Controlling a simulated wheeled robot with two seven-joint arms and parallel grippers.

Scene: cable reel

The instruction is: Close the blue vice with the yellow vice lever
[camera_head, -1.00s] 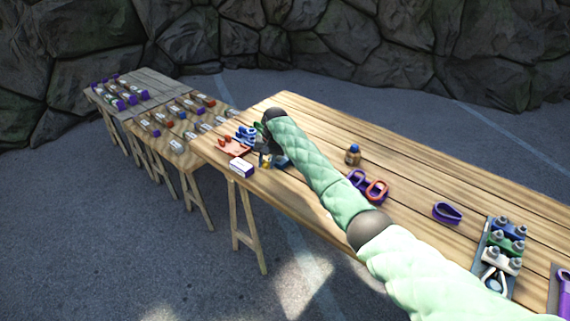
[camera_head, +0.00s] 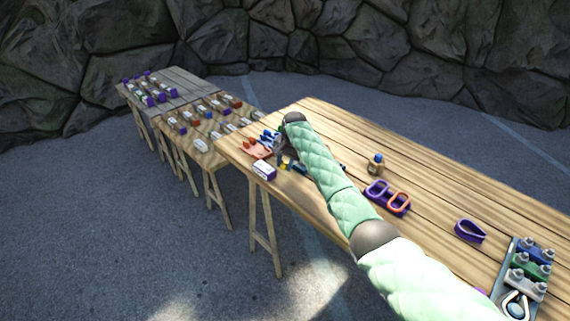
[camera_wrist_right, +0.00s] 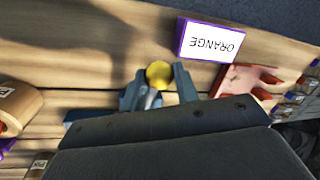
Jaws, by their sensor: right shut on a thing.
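The yellow vice lever (camera_wrist_right: 158,74) shows in the right wrist view as a round yellow knob on a short grey rod. My right gripper (camera_wrist_right: 157,88) is shut on it, with a finger on either side of the rod. In the head view the yellow tip (camera_head: 284,161) is small, beside my gripper at the far left end of the long table. A blue part of the vice (camera_head: 299,167) shows just right of it. My forearm and gripper hide most of the vice, so I cannot tell how wide its jaws stand. My left gripper is not in view.
A white and purple box labelled ORANGE (camera_wrist_right: 211,40) stands close by, near the table edge. An orange-red holder (camera_wrist_right: 247,80) is beside it.

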